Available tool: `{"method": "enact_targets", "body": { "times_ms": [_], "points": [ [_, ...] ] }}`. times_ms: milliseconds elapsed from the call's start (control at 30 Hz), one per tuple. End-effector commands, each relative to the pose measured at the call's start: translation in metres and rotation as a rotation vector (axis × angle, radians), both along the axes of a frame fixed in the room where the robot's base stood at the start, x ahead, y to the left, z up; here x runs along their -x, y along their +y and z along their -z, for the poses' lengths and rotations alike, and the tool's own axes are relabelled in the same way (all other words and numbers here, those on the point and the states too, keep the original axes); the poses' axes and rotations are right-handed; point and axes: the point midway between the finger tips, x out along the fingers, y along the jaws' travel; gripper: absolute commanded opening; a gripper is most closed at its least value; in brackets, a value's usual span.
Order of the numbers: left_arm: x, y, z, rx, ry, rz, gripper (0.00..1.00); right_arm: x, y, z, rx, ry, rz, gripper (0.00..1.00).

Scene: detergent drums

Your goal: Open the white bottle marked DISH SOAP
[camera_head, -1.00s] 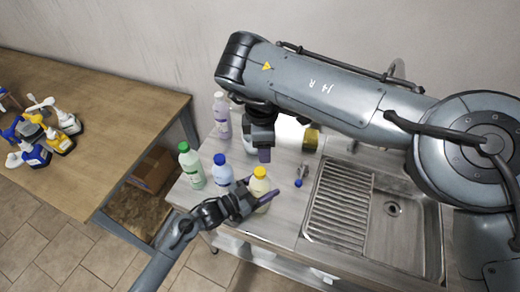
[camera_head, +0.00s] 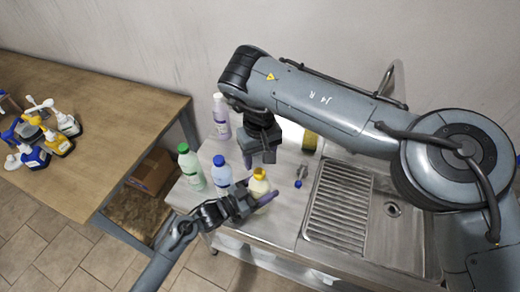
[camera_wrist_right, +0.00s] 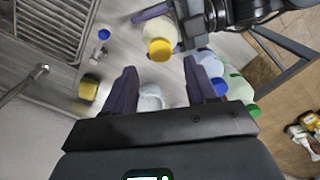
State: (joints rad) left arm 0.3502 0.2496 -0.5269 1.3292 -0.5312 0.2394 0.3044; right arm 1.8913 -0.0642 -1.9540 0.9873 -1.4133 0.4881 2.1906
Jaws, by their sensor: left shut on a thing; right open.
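A cream-white bottle (camera_head: 259,188) with a yellow cap (camera_head: 259,173) stands upright near the front edge of the steel counter. No label is readable on it. My left gripper (camera_head: 257,198) is shut around its body. My right gripper (camera_head: 263,160) is open, above and behind the cap, with nothing between its fingers. In the right wrist view, the yellow cap (camera_wrist_right: 160,49) appears beyond the gap between the open fingers of that gripper (camera_wrist_right: 158,75), apart from them.
Blue-capped (camera_head: 222,174), green-capped (camera_head: 191,168) and pale purple (camera_head: 220,115) bottles stand to the left. A whitish object (camera_wrist_right: 151,97) lies partly hidden below my right gripper. A small blue-ended item (camera_head: 300,177) and the sink (camera_head: 365,215) are to the right.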

Motion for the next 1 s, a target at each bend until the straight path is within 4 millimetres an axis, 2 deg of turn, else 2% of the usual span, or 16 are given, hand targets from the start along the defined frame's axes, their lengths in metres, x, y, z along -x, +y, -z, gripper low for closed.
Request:
{"method": "enact_targets", "body": {
  "times_ms": [200,400,600,867,1000],
  "points": [
    [0.000,0.000,0.000,0.000,0.000,0.000,0.00,0.001,-0.001,0.031,0.002,0.002,-0.001,0.57],
    [0.000,0.000,0.000,-0.001,0.001,0.000,0.00,0.000,0.000,0.051,0.001,0.001,-0.002,0.57],
    [0.000,0.000,0.000,-0.001,0.001,0.000,0.00,0.000,0.000,0.060,0.001,0.000,-0.002,0.57],
    [0.000,0.000,0.000,-0.001,0.001,0.000,0.00,0.000,0.000,0.061,0.001,0.000,-0.002,0.57],
    [0.000,0.000,0.000,-0.001,0.001,0.000,0.00,0.000,0.000,0.061,0.001,0.000,-0.002,0.37]
  ]
}}
